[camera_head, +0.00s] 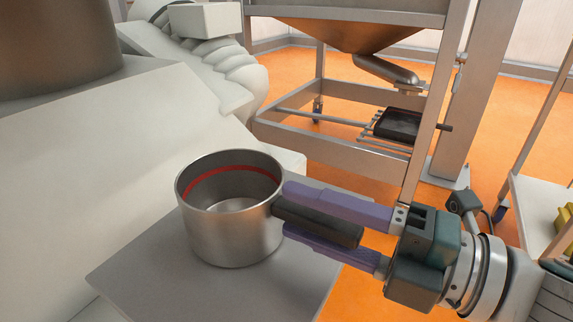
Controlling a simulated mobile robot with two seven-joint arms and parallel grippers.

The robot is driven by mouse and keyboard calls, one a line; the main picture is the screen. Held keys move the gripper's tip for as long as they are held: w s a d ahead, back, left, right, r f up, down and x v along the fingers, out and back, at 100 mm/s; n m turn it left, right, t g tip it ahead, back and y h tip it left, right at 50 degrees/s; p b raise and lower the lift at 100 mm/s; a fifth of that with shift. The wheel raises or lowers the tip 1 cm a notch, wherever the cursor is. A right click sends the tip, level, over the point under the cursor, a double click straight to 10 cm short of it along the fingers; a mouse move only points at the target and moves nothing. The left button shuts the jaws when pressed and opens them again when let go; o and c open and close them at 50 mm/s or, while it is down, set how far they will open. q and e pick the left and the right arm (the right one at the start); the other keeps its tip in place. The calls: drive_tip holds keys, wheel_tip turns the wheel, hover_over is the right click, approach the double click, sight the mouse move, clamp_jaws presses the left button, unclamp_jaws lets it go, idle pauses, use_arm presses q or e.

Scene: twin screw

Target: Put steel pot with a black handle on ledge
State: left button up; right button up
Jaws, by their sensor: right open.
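A steel pot (232,232) stands upright on a flat grey ledge (140,262) in the head view. It is open at the top, looks empty, and has a red band inside near the rim. Its black handle (322,224) points to the right. My right gripper (286,210) comes in from the right. Its two purple fingers are open, one on each side of the handle, with the tips close to the pot wall. I cannot tell whether either finger touches the handle. My left gripper is not in view.
A large white machine body (90,170) rises left of and behind the ledge. A metal frame with a hopper (345,32) stands behind, with a black tray (398,124) low inside it. Orange floor (290,75) lies beyond. A shelf with yellow items (562,230) is at the far right.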

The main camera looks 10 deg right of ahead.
drive_tip(key=p+v, duration=0.1)
drive_tip(key=v, duration=0.9)
drive_tip(key=shift+s+d, duration=0.15)
drive_tip(key=shift+d, duration=0.05)
drive_tip(key=w+d+f+m+t+h, duration=0.1)
drive_tip(key=w+d+m+t+h, duration=0.1)
drive_tip(key=m+h, duration=0.6)
drive_tip(key=w+d+f+m+t+h, duration=0.1)
drive_tip(key=w+d+m+h, duration=0.3)
drive_tip(key=m, duration=0.6)
drive_tip(key=s+a+f+m+g+h, duration=0.1)
drive_tip(key=s+m+g, duration=0.8)
drive_tip(key=s, duration=0.9)
wheel_tip(320, 180, down, 2)
drive_tip(key=shift+s+a+f+h, duration=0.15)
drive_tip(key=shift+s+a+h, duration=0.1)
drive_tip(key=shift+h, duration=0.65)
